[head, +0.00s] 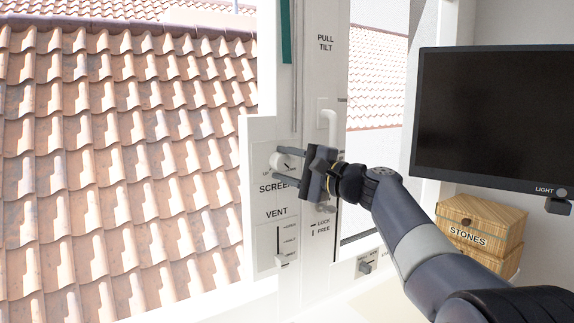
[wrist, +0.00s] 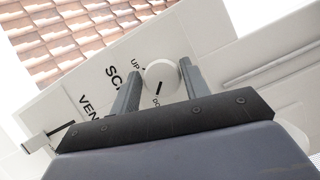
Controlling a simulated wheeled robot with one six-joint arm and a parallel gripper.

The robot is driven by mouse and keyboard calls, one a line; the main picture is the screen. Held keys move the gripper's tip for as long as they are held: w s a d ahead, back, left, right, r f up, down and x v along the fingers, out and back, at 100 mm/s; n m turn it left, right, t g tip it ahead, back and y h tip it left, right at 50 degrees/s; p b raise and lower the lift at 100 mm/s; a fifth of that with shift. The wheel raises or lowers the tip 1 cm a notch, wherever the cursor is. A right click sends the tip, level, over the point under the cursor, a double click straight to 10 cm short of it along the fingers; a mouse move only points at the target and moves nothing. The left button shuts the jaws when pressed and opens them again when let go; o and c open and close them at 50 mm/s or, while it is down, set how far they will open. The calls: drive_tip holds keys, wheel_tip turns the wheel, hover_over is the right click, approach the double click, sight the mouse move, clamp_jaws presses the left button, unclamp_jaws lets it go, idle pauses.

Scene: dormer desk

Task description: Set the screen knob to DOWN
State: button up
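The screen knob (wrist: 161,74) is a round white dial with a short black pointer mark, on a white panel lettered SCREEN. In the wrist view the mark lies on the side near the partly hidden "DO..." label (wrist: 157,101); the UP label (wrist: 136,66) is off to the left. My gripper (wrist: 158,82) has one finger on each side of the knob. A small gap shows at the left finger; contact at the right finger is unclear. In the head view my gripper (head: 283,170) reaches the panel from the right, partly covering the knob (head: 284,159) and its lettering.
The VENT slider (head: 281,259) sits just below on the same panel, with a LOCK/FREE control beside it. A white window handle (head: 329,128) stands above my gripper. A monitor (head: 487,115) and a wooden STONES box (head: 478,226) are to the right.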

drive_tip(key=shift+o, duration=1.4)
drive_tip(key=r+b+v, duration=0.1)
drive_tip(key=b+v, duration=0.1)
drive_tip(key=v, duration=0.8)
drive_tip(key=shift+s+d+f, duration=0.3)
drive_tip(key=shift+d+f, duration=0.05)
drive_tip(key=shift+f, duration=0.1)
drive_tip(key=shift+w+a, duration=0.1)
drive_tip(key=p+x, duration=0.2)
drive_tip(key=x, duration=0.8)
drive_tip(key=shift+w+a, duration=0.25)
drive_tip(key=shift+a, duration=0.05)
drive_tip(key=shift+d, duration=0.1)
drive_tip(key=shift+s, duration=0.1)
